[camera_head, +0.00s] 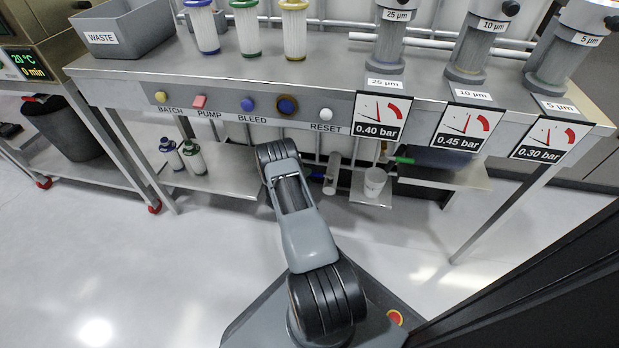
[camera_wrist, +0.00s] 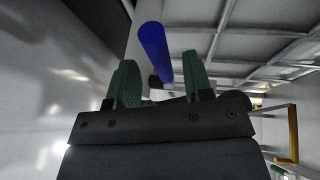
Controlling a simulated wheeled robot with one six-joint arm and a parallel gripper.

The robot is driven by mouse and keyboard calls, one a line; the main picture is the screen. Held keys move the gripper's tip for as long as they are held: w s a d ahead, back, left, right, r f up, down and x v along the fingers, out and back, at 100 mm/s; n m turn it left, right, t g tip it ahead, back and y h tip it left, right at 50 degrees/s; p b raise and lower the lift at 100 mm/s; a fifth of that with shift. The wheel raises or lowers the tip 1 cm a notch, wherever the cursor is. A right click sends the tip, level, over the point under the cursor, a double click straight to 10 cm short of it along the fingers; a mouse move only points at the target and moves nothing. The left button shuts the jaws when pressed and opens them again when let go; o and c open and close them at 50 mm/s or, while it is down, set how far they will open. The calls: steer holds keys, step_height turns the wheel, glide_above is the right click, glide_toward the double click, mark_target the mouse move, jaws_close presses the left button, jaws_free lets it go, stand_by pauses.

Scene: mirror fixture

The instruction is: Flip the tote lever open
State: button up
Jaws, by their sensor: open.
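A blue rod-shaped handle (camera_wrist: 153,45), which looks like the tote lever, shows in the wrist view. It slants between and beyond the green fingertips of my gripper (camera_wrist: 159,60). The fingers are spread, with nothing held between them; I cannot tell whether either finger touches the rod. In the head view a small blue part (camera_head: 316,176) shows under the bench, beside a grey cylinder; it may be the same lever. My gripper is hidden in the head view behind my own arm and under the bench.
A steel bench (camera_head: 240,75) stands over this area, with a button row on its front edge. A green handle (camera_head: 404,160) and a white cup (camera_head: 375,182) on a small shelf are to the right. Bottles (camera_head: 193,157) stand on a lower shelf at left.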

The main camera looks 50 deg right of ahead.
steer(key=shift+b+x, duration=0.4)
steer(key=shift+x, duration=1.15)
